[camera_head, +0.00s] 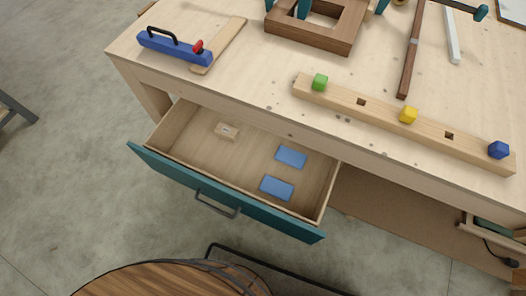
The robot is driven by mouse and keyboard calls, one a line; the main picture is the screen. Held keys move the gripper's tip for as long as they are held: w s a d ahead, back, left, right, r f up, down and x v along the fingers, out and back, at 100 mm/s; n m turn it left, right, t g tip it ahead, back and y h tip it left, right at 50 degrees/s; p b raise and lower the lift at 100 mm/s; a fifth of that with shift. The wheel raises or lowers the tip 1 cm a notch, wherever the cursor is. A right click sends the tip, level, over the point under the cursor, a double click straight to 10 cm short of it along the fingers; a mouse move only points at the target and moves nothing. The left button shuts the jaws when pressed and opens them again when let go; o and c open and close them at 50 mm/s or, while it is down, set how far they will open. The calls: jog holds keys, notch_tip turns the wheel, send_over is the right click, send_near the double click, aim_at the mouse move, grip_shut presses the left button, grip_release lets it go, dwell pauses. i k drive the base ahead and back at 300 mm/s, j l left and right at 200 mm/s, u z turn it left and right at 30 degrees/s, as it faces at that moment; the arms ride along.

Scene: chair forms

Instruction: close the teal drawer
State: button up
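The teal drawer (175,174) is under the left part of the wooden workbench (250,96) and stands pulled well out. Its teal front panel carries a dark bar handle (216,204). Inside lie two blue flat pieces, one farther back (291,156) and one nearer the front (276,187), and a small light wooden block (226,130) at the back left. My gripper is not in this view, so its distance from the drawer cannot be told.
On the bench are a blue tool (175,48), a wooden frame (318,27) and a long wooden bar (380,112) with coloured cubes. A round wooden top (165,281) stands close in front of the drawer. Grey floor (70,160) is clear to the left.

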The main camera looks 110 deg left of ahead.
aim_at(184, 147)
jog(key=l+u, duration=0.25)
jog(key=k+l+u, duration=0.15)
jog(key=l+u, duration=0.15)
jog(key=k+l+u, duration=0.25)
jog(key=i+l+u, duration=0.1)
jog(key=u, duration=2.95)
jog(key=k+j+u, duration=0.2)
jog(key=k+l, duration=0.05)
jog(key=l, duration=0.05)
